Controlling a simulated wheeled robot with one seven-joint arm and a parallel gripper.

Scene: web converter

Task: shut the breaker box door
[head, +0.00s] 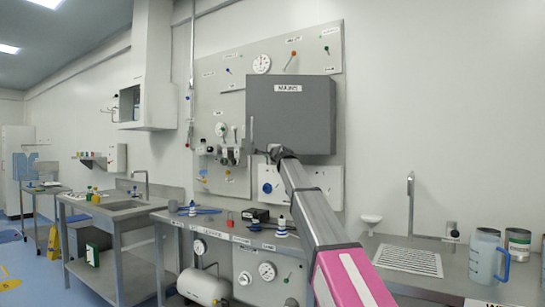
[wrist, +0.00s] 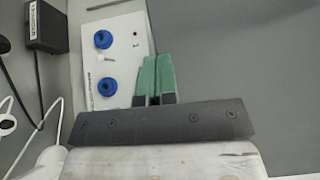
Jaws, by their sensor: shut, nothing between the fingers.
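The grey breaker box labelled MAINS (head: 290,112) is on the upright panel in the head view. Its broad flat front faces me; I cannot tell whether its door is fully shut or ajar. A thin pale upright handle (head: 251,131) shows at its left edge. My gripper (head: 268,153) is at the box's lower edge, left of its middle, and looks small and partly hidden by my arm. In the wrist view my gripper's green fingertips (wrist: 156,75) are together and empty. A plain dark grey surface (wrist: 245,55), probably the box, fills the right; contact is unclear.
Below the box is a white unit with blue knobs (wrist: 104,60). A bench (head: 215,222) under the panel holds a black box (head: 255,215) and small items. Cables hang at left in the wrist view. A blue jug (head: 485,255) stands at right.

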